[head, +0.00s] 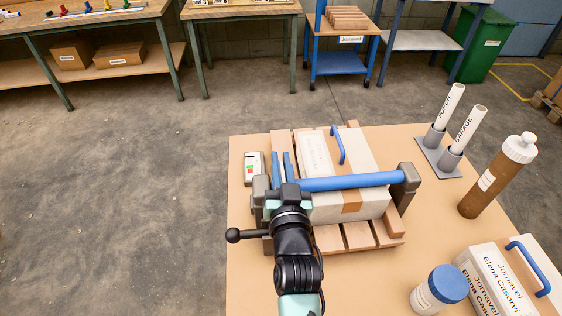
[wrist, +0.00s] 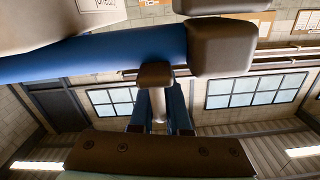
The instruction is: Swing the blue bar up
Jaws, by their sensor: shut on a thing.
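The blue bar (head: 345,182) lies level across a pale box (head: 355,206) on a wooden pallet. Its right end meets a grey block (head: 406,180); another grey block (head: 262,187) stands at the left. My gripper (head: 281,163) is at the left end, its blue fingers pointing away from me. In the wrist view the blue bar (wrist: 100,52) runs across the upper left into a grey-brown block. My gripper (wrist: 159,118) is shut there around a pale stem (wrist: 158,106) under a small brown cap (wrist: 155,75). How the stem joins the bar is hidden.
A black-knobbed lever (head: 233,235) sticks out left of my wrist. A small panel with red and green marks (head: 252,167) lies behind it. White tubes (head: 450,107), a brown bottle (head: 490,182) and a blue-lidded jar (head: 438,290) stand to the right. The floor at left is clear.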

